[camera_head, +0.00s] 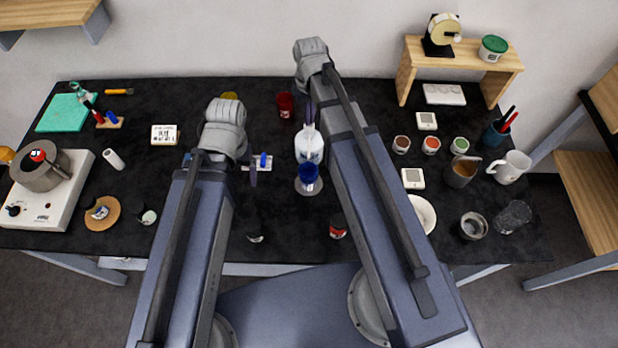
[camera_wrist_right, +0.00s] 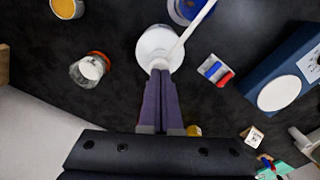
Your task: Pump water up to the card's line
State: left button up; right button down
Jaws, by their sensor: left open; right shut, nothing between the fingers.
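A white pump bottle (camera_head: 309,147) stands upright near the middle of the table; it also shows in the right wrist view (camera_wrist_right: 158,48). Its white spout points toward a blue cup (camera_head: 308,173) on a round pale base in front. The water level inside cannot be made out. My right gripper (camera_head: 311,114) is shut and empty, its fingertips directly over the pump top; whether they touch it is unclear. My left gripper (camera_head: 222,163) is open, left of the bottle. A printed white card (camera_head: 164,134) lies farther left.
A red-marked jar (camera_head: 338,227) stands in front. Several small pots, a mug (camera_head: 511,167) and a wooden shelf (camera_head: 465,52) are at right. A hotplate with a pot (camera_head: 40,166) is at left. My right arm hides some table.

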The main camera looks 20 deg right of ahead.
jog(key=shift+f+b, duration=0.8)
jog(key=shift+f, duration=0.15)
jog(key=shift+r, duration=0.2)
jog(key=shift+r+p, duration=1.35)
jog(key=shift+p, duration=0.2)
jog(key=shift+f, duration=0.2)
jog(key=shift+f+b, duration=1.25)
jog(key=shift+b, duration=0.2)
jog(key=shift+r, duration=0.15)
jog(key=shift+r+p, duration=1.3)
jog(key=shift+p, duration=0.15)
jog(key=shift+f, duration=0.2)
